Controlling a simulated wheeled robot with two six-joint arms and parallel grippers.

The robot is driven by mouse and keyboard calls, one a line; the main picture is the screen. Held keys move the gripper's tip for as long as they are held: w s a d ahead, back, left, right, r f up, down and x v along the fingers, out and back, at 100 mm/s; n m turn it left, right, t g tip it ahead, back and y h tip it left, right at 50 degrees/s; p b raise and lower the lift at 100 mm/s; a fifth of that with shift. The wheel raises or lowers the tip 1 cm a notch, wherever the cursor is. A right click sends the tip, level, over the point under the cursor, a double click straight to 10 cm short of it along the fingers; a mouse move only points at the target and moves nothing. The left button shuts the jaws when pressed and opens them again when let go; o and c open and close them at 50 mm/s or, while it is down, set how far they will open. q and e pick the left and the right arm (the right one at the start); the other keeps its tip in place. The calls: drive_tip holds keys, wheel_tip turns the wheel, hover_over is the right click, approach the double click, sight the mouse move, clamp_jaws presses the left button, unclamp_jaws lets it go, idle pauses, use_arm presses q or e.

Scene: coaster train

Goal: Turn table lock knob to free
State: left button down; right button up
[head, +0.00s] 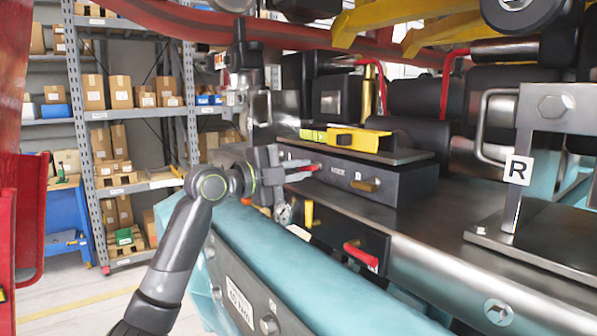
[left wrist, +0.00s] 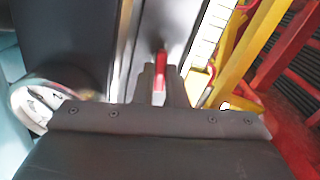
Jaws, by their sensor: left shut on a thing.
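A grey box (head: 405,185) with a flat top stands on the metal bench. On its front are a red-handled knob (head: 311,168) and a brass knob (head: 365,186). My left gripper (head: 297,172) is shut on the red knob, at the left part of the box front. In the left wrist view the red knob (left wrist: 160,75) stands between the fingers (left wrist: 160,88), roughly in line with them. The label text on the box is too small to read, so I cannot tell the lock's marked position. My right gripper is not in view.
A yellow block (head: 358,139) lies on top of the box. Below are another red handle (head: 361,254), a yellow handle (head: 309,213) and a round gauge (head: 284,215). A teal padded edge (head: 320,290) runs along the front.

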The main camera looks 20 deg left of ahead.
use_arm(q)
drive_tip(key=n, duration=0.4)
drive_tip(key=shift+n, duration=0.3)
drive_tip(key=n, duration=0.3)
drive_tip(key=shift+n, duration=0.4)
drive_tip(key=n+p, duration=0.1)
drive_tip(key=n, duration=0.2)
drive_tip(key=shift+n+p, duration=0.65)
drive_tip(key=shift+n, duration=1.45)
drive_tip(key=c, duration=1.5)
unclamp_jaws()
